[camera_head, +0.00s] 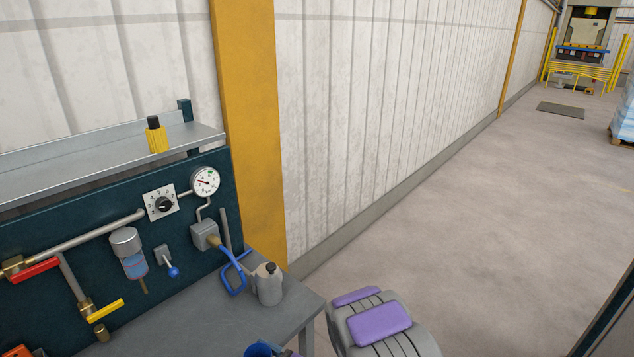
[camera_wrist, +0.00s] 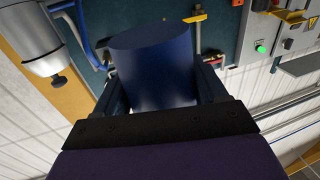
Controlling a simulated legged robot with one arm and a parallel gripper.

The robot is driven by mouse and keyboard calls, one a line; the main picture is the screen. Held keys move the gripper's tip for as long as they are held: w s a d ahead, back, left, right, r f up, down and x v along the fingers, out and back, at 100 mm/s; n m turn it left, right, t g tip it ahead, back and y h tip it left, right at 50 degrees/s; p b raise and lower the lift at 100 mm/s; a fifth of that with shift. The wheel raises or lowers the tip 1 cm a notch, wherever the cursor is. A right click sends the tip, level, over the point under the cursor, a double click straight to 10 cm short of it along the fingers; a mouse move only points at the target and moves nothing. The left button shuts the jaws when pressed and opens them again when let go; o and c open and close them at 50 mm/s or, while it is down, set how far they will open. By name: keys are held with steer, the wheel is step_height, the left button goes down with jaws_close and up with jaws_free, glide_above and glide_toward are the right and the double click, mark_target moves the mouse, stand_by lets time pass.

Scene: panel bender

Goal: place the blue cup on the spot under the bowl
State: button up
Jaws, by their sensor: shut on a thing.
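The blue cup (camera_wrist: 152,70) is between the two dark fingers of my gripper (camera_wrist: 162,90) in the wrist view, and the fingers are shut on it. In the head view only part of the blue cup (camera_head: 262,349) shows at the bottom edge, over the bench's front part. The clear bowl with blue liquid (camera_head: 134,266) hangs under a grey cylinder on the dark panel, with a short drain below it. The cup is to the right of the bowl and nearer to me. I see no distinct spot marking on the bench below the bowl.
A grey can with a black cap (camera_head: 269,284) stands on the bench (camera_head: 178,325) near a blue hose (camera_head: 232,280). A red handle (camera_head: 36,270), a yellow handle (camera_head: 106,311) and a blue-knobbed lever (camera_head: 173,272) stick out from the panel. The bench below the bowl looks clear.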

steer(key=w+d+r+m+t+h, duration=0.2)
steer(key=w+d+r, duration=0.1)
steer(key=w, duration=0.3)
steer(key=w+d+r+m+t+h, duration=0.1)
steer(key=w+d+r+t, duration=0.15)
steer(key=w, duration=0.35)
steer(key=w+d+r+m+t+h+b, duration=0.25)
steer(key=w+d+r+m+h, duration=0.3)
steer(key=d+r, duration=0.55)
steer(key=w+d+r+m+t+h+b, duration=0.1)
steer(key=w+d+r+m+t+h, duration=0.25)
steer(key=w+d+r+h, duration=0.7)
steer(key=s+d+f+y, duration=0.1)
steer(key=s+f, duration=0.5)
steer(key=f, duration=0.2)
steer(key=s+d+f+y, duration=0.1)
steer(key=s+f+y, duration=0.1)
steer(key=s+f, duration=0.4)
step_height(320, 180, down, 3)
steer(key=shift+d+f+m+g, duration=0.2)
steer(key=shift+d+m+g, duration=0.1)
steer(key=shift+d+g, duration=0.05)
